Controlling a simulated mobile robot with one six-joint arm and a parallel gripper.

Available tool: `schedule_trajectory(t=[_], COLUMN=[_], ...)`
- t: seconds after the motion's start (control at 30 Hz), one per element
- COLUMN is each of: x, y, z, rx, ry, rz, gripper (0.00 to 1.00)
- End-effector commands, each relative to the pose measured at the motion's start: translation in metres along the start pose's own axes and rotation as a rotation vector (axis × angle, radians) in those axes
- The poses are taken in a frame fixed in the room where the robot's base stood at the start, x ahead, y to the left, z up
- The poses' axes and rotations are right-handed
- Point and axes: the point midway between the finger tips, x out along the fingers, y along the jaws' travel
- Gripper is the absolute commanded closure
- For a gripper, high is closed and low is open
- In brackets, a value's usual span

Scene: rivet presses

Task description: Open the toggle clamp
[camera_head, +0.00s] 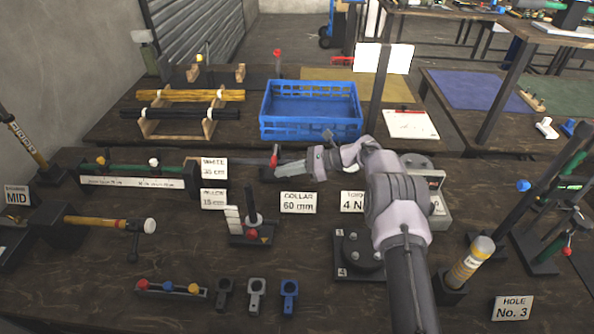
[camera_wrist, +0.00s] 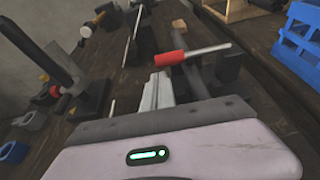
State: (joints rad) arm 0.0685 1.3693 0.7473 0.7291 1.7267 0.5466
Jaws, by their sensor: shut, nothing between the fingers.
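The toggle clamp appears to be the dark fixture with a red grip (camera_head: 274,160), on the bench in front of the blue crate. In the wrist view its red grip (camera_wrist: 170,57) lies nearly level, with a bare metal bar running right from it over a dark block. My gripper (camera_head: 277,172) reaches in from the right, close to the red grip. In the wrist view the fingers of my gripper (camera_wrist: 157,82) are together and empty, just below the red grip. I cannot tell whether they touch it. My gripper hides part of the clamp's base in the head view.
A blue crate (camera_head: 311,128) stands behind. A stand with a black post and red knob (camera_head: 252,233) is in front, near the collar card (camera_head: 298,203). A gauge with a green bar (camera_head: 140,170) lies left. Several small clevis parts lie at the front.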

Motion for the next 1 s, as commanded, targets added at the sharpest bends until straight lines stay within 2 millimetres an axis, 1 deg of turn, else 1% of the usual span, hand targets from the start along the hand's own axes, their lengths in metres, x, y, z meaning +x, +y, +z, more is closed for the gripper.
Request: schedule_trajectory(t=[0.17,0.53,0.87,1.0], x=[0.007,0.006,0.003,0.001], y=[0.000,0.000,0.002,0.002], z=[0.001,0.002,0.009,0.014], rx=[-0.001,-0.001,0.000,-0.002], ry=[0.000,0.000,0.000,0.000], rz=[0.000,0.000,0.000,0.000], gripper=[1.00,1.00,1.00,1.00])
